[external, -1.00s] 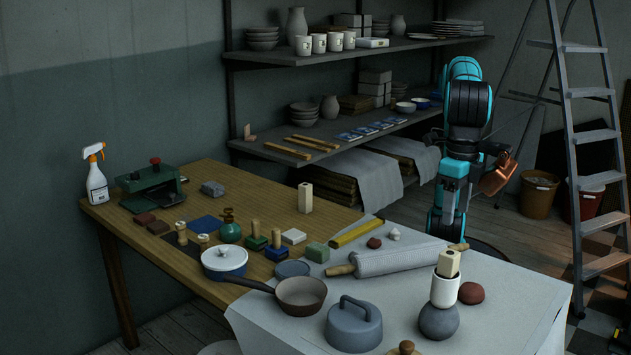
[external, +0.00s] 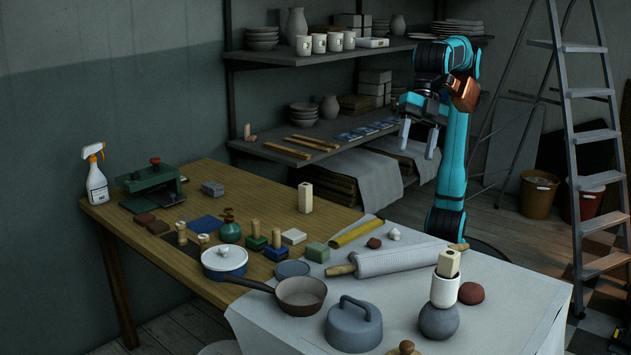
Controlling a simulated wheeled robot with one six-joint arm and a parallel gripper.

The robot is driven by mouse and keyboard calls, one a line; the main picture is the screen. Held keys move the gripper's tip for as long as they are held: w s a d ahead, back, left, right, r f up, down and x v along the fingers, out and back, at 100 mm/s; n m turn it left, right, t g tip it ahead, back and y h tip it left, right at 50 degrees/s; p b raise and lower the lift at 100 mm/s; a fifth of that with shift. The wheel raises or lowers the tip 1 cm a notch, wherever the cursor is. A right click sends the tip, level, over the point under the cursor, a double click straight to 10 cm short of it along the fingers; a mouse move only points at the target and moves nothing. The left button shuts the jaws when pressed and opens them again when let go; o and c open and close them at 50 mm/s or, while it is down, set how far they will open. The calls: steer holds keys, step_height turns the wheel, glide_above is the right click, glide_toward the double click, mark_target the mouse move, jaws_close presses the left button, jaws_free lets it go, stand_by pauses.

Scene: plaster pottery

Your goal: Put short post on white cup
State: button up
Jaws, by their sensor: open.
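The white cup (external: 444,291) stands upright on a grey round ball-like piece (external: 438,321) near the right end of the table. A short pale wooden post (external: 448,264) stands in or on the cup's top, slightly tilted; its lower end is hidden. Another pale square post (external: 305,198) stands upright at the wooden table's back edge. My gripper (external: 418,148) is open and empty. It points down in the air behind the table, in front of the shelves and away from both posts.
A dark red lump (external: 471,293) lies beside the cup stack. A stepladder (external: 580,130) stands at the right.

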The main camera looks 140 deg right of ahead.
steer(key=s+d+m+t+h, duration=0.1)
steer(key=s+d+m+t, duration=0.4)
steer(key=s, duration=0.8)
steer(key=s+d+m+t, duration=0.6)
steer(key=s+d, duration=0.5)
steer(key=s, duration=0.2)
steer(key=shift+s+d+f+h, duration=0.2)
steer(key=shift+f+h, duration=0.2)
steer(key=shift+f, duration=0.05)
